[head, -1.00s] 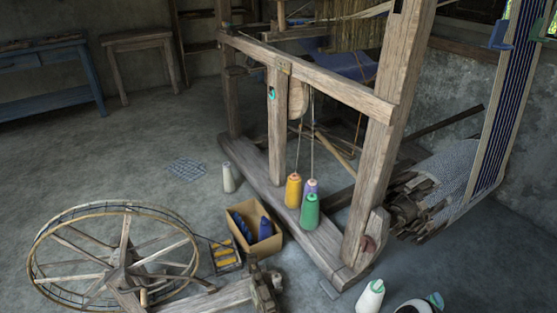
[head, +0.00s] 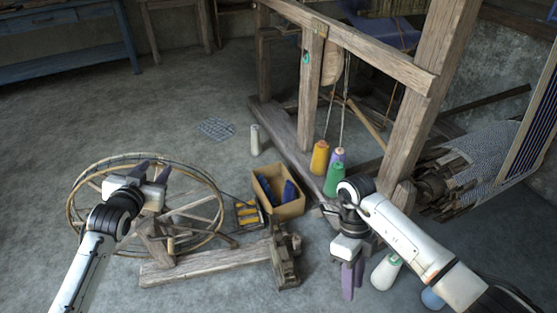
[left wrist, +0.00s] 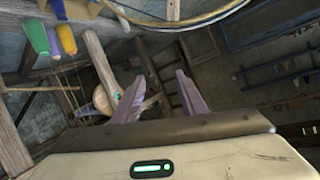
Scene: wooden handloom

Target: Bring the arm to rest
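My left gripper (head: 152,166) is in front of the spinning wheel in the head view. Its purple fingers stand apart, and they also show apart with nothing between them in the left wrist view (left wrist: 157,95). My right gripper (head: 352,282) points down at the lower right of the head view, left of a white cone. Its two fingers look close together, seen nearly edge-on, so I cannot tell whether they touch. I see nothing held in it.
The spinning wheel (head: 192,214) stands under my left arm. A cardboard box (head: 291,208) holds blue items. Yellow (head: 319,160) and green (head: 333,182) cones stand by the loom's wooden frame (head: 378,77). Floor at the left is clear.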

